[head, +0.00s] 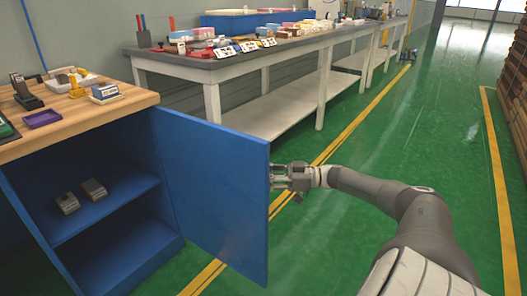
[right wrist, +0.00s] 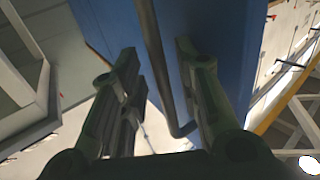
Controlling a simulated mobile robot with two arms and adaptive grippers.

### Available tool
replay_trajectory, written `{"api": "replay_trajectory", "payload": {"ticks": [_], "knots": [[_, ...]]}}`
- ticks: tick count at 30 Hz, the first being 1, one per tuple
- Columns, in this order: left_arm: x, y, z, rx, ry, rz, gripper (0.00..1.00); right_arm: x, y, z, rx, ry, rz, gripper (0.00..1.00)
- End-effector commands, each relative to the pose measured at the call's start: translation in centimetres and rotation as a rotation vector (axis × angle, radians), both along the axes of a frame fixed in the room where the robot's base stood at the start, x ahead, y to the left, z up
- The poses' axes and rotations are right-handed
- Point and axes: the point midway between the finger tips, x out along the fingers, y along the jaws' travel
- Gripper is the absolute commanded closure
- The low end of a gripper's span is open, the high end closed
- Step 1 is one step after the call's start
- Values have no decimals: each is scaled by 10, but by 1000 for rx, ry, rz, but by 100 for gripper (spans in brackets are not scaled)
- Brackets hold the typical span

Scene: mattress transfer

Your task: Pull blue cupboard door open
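The blue cupboard door (head: 215,195) stands swung well out from the blue cupboard (head: 90,235), whose inside and shelf are exposed. My right gripper (head: 277,178) is at the door's free edge, on its outer side. In the right wrist view the blue door (right wrist: 225,40) lies beyond the gripper (right wrist: 160,105). A dark bar handle (right wrist: 152,50) runs between the two spread fingers, with a gap to the left finger. Whether the right finger touches the handle or door is unclear. The handle is hidden behind the door in the head view. My left gripper is not in view.
The wooden top (head: 100,110) carries several tools and a purple tray (head: 43,118). A long grey worktable (head: 230,68) stands behind the door. Green floor (head: 400,130) is clear to the right.

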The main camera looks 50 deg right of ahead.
Motion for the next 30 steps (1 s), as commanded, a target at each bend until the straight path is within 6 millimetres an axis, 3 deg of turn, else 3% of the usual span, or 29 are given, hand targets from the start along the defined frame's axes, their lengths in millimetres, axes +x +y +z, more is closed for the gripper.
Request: {"api": "replay_trajectory", "payload": {"ticks": [11,24,30], "knots": [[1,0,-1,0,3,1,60,-5,-4,0,-1,0,0,68],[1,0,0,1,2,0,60,-71,-60,0,-2,1,-3,68],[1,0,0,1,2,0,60,-88,-73,0,-1,-1,-1,68]]}}
